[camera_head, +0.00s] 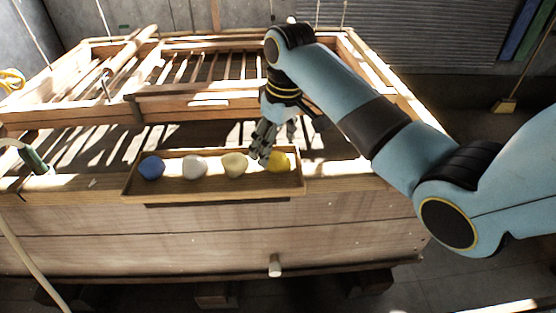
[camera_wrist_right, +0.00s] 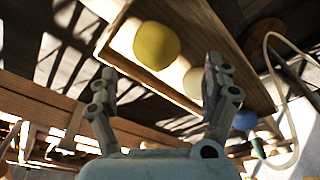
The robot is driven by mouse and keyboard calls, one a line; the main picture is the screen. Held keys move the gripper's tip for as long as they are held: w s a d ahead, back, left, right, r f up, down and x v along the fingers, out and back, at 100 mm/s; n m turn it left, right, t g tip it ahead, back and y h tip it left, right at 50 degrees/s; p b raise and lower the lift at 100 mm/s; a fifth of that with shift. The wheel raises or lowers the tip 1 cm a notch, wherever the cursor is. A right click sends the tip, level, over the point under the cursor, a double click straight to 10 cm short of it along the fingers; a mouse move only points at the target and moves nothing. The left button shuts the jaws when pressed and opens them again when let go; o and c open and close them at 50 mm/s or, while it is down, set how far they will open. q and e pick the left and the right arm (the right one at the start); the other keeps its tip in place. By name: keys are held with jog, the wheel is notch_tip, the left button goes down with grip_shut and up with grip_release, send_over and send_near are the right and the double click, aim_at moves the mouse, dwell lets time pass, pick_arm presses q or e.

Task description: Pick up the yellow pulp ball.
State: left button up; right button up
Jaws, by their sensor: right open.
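The yellow pulp ball (camera_head: 279,162) lies at the right end of a shallow wooden tray (camera_head: 215,190). In the right wrist view the yellow ball (camera_wrist_right: 157,45) shows ahead, between and beyond the open fingertips. My right gripper (camera_head: 270,146) is open and empty, pointing down over the tray's right end. One finger overlaps the yellow ball's left edge in the head view; I cannot tell whether it touches. In the right wrist view my right gripper (camera_wrist_right: 162,76) shows both fingers spread, with nothing between the pads. My left gripper is not in view.
In the same tray sit a pale cream ball (camera_head: 234,164), a whitish ball (camera_head: 195,167) and a blue ball (camera_head: 151,167). A wooden frame with slats (camera_head: 200,90) stands behind. A wooden plug (camera_head: 275,265) sticks out of the vat's front. A hose (camera_head: 15,235) hangs at left.

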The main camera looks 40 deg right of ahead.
aim_at(276, 169)
jog(key=f, duration=0.4)
jog(key=shift+s+d+f, duration=0.1)
jog(key=shift+d+f, duration=0.15)
jog(key=shift+d, duration=0.05)
jog(key=shift+f, duration=0.55)
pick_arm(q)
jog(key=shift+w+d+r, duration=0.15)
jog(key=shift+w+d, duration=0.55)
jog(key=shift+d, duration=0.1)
pick_arm(e)
jog(key=shift+c, duration=1.1)
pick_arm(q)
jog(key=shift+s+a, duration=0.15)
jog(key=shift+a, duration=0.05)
pick_arm(e)
jog(key=c, duration=1.1)
